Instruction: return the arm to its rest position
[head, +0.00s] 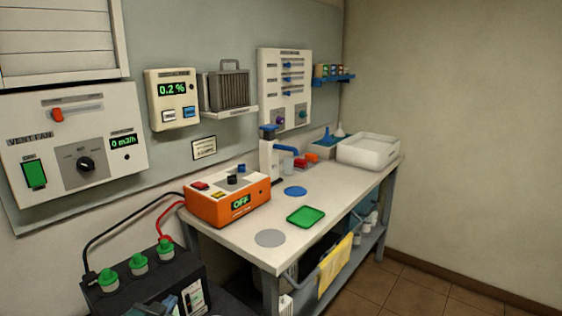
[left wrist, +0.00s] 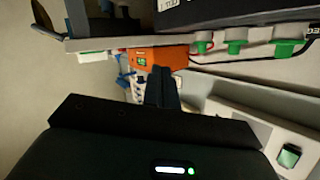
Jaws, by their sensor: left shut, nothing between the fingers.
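My left gripper (head: 165,304) shows only in part at the bottom edge of the head view, in front of the black battery (head: 150,283). In the left wrist view its two dark fingers (left wrist: 160,78) are together, with nothing between them. Beyond them the orange charger (left wrist: 160,57) shows, in a tilted picture. My right gripper is in neither view.
The battery has several green caps, with black and red cables. The workbench (head: 240,250) carries the orange charger (head: 228,200), a green tray (head: 306,216) and a white bin (head: 368,152). Wall panels hang behind. Open floor (head: 405,290) lies at the right.

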